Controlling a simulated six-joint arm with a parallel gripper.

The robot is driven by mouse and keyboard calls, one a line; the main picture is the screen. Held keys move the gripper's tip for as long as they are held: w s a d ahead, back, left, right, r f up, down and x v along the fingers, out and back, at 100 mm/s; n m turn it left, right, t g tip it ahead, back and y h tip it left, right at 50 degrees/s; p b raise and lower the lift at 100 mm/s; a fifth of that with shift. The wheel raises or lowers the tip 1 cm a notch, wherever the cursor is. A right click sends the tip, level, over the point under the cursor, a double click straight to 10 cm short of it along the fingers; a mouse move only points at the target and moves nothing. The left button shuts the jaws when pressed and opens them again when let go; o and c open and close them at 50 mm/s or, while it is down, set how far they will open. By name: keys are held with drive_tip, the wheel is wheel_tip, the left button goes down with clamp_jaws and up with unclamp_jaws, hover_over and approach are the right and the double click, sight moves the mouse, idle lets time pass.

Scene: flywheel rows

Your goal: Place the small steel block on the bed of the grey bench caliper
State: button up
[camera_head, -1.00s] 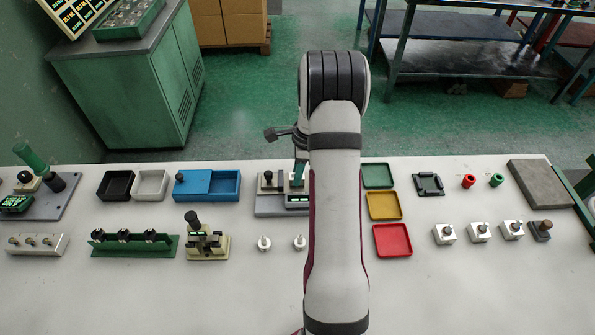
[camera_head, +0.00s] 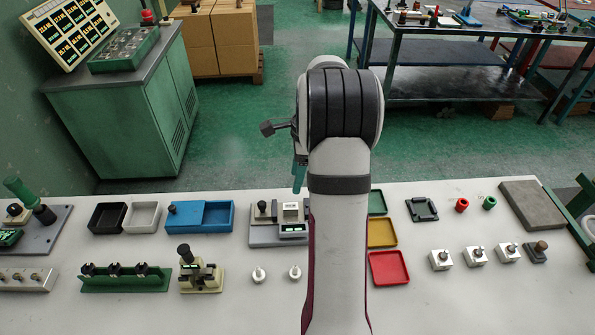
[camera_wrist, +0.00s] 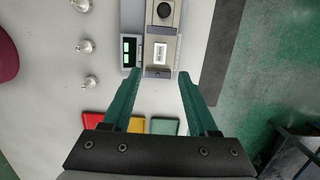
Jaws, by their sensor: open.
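The grey bench caliper (camera_head: 262,239) stands at the back middle of the table, with a black knob and a lit green display. It also shows at the top of the wrist view (camera_wrist: 153,73). A small light-metal block (camera_head: 291,208) with a pale label sits on its bed, beside the display; it also shows in the wrist view (camera_wrist: 160,62). My gripper (camera_wrist: 160,74) is open and empty, its green fingers spread apart, with the block between and beyond the tips. In the head view one finger shows above the caliper, and my arm hides the caliper's right end.
Red (camera_head: 389,268), yellow (camera_head: 382,232) and green trays are right of the caliper. A blue box (camera_head: 214,215) is left of it. Silver weights (camera_head: 259,275) stand in front. A green fixture (camera_head: 125,279) and a cream one (camera_head: 201,274) are at front left.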

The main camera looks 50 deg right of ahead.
drive_tip(key=s+a+r+n, duration=0.1)
drive_tip(key=a+r+n, duration=0.3)
drive_tip(key=a, duration=0.5)
drive_tip(key=s+a+r+n, duration=0.1)
drive_tip(key=a+r+n, duration=0.4)
drive_tip(key=a, duration=0.4)
drive_tip(key=s+a+f+n+g, duration=0.1)
drive_tip(key=s+a+n, duration=1.1)
drive_tip(key=s+a, duration=0.3)
drive_tip(key=shift+s+a+f+n+y, duration=0.3)
drive_tip(key=shift+s+a, duration=0.1)
drive_tip(key=shift+s, duration=0.65)
